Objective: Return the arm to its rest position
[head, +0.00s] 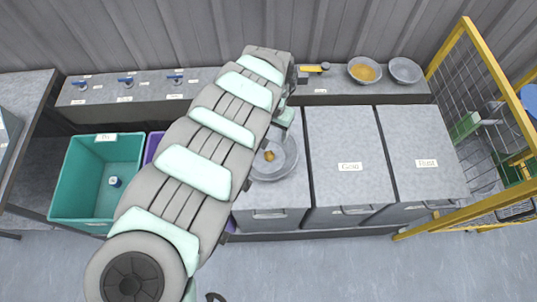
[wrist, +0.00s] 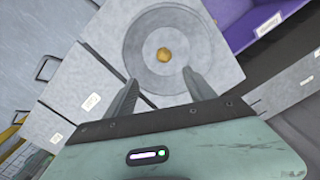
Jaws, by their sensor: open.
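My arm reaches across the middle of the head view from the lower left to the back of the bench. My gripper (wrist: 157,92) shows in the wrist view with its two fingers apart and nothing between them. Its fingers point toward a round grey dish (wrist: 190,22) with a small orange-yellow heap (wrist: 163,55) at its centre. In the head view the dish (head: 289,164) sits on a grey cabinet top, partly hidden by my arm. The gripper's fingertips are hidden there.
A teal bin (head: 75,178) holds a small object. Labelled grey cabinets (head: 349,140) stand right of the dish. Two grey bowls, one with orange powder (head: 364,71) and one empty (head: 405,70), stand on the back ledge near a yellow-handled tool (head: 312,68). A yellow-framed mesh fence (head: 450,50) bounds the right.

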